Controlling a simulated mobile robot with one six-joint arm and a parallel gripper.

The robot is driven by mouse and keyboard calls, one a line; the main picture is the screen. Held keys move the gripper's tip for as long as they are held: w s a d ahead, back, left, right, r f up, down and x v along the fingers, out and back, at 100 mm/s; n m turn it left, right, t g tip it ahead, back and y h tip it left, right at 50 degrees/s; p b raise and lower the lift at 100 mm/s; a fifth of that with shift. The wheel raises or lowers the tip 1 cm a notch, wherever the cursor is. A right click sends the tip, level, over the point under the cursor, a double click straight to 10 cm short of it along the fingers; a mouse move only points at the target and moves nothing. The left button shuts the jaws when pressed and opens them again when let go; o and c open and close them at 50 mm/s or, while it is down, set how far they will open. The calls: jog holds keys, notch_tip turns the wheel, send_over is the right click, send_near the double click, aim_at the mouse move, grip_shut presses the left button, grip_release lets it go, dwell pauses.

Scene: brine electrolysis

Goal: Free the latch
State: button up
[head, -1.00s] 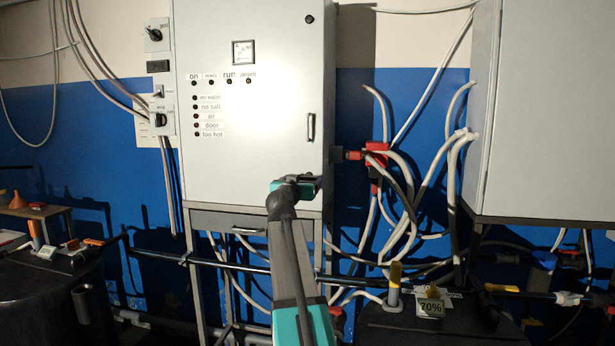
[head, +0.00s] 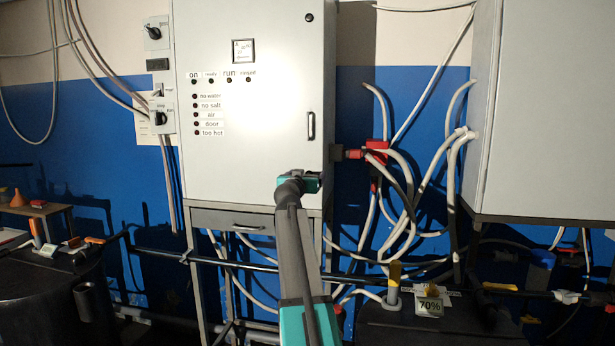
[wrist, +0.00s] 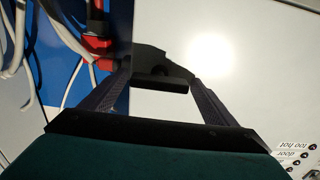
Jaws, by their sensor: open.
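A tall light-grey cabinet (head: 250,110) stands at the centre in the head view. An upright handle (head: 311,125), which may be the latch, sits near the right edge of its door, and the door looks shut. My gripper (head: 314,182) is below the handle, in front of the door's lower right part. It looks apart from the handle. In the wrist view my gripper (wrist: 160,78) is open, its fingers spread in front of the door (wrist: 240,70) near its edge. A dark shape with a bar (wrist: 160,86) shows between the fingers; I cannot tell whether it is a fitting or shadow.
A red connector (head: 376,152) with several pale cables hangs just right of the cabinet. Another grey cabinet (head: 545,110) stands at the right. Dark tanks stand low at left and right, one with a 70% sign (head: 429,306). A drawer (head: 235,221) is under the central cabinet.

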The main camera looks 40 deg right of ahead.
jog(key=c, duration=1.1)
jog(key=shift+o, duration=0.2)
jog(key=shift+n, duration=0.5)
jog(key=n+b, duration=0.1)
jog(key=n, duration=0.2)
jog(key=shift+w+a+n, duration=0.1)
jog(key=shift+w+n, duration=0.05)
jog(key=shift+n, duration=0.15)
jog(key=n, duration=0.4)
jog(key=shift+p, duration=0.3)
jog(key=n+p, duration=0.2)
jog(key=n, duration=0.3)
jog(key=shift+w+a+n, duration=0.1)
jog(key=shift+n, duration=0.3)
jog(key=n+p, duration=0.2)
jog(key=n, duration=0.1)
jog(key=shift+f, duration=0.2)
jog(key=shift+n, duration=0.4)
